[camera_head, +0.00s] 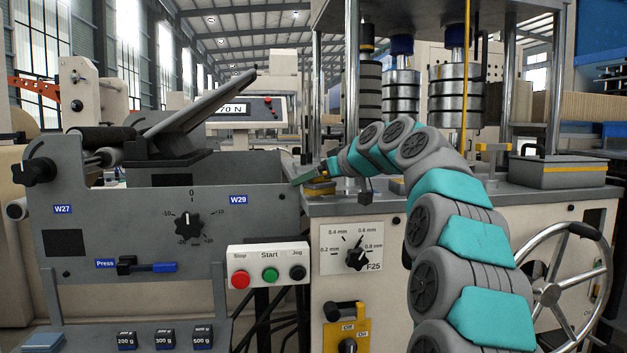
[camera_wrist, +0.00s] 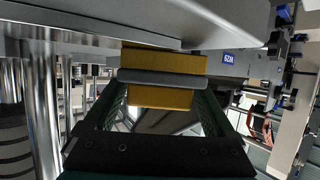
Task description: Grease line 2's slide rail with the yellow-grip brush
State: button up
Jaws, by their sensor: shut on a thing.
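My gripper (camera_head: 306,178) is low over the join between the grey left unit and the press table in the head view. In the wrist view its two green fingers (camera_wrist: 163,92) stand either side of a yellow block with a grey bar across it, and it is shut on this yellow grip (camera_wrist: 160,98). The yellow also shows under the fingers in the head view (camera_head: 320,187). I take it for the brush's grip; bristles are not visible. I cannot tell which part is line 2's slide rail.
A grey panel with W27 and W29 labels (camera_head: 238,199) and a dial stands left. A Stop/Start/Jog box (camera_head: 268,275) is in front. Chrome posts (camera_head: 352,90) and stacked weights (camera_head: 402,95) rise behind my arm. A handwheel (camera_head: 560,290) is at right.

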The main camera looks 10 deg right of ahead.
aim_at(371, 190)
jog(key=shift+d, duration=0.1)
jog(key=shift+d+r, duration=0.1)
jog(key=shift+d, duration=3.55)
jog(key=shift+d+p, duration=0.7)
jog(key=shift+d, duration=0.8)
jog(key=shift+d+p, duration=1.1)
jog(key=shift+d, duration=1.05)
jog(key=shift+a, duration=0.1)
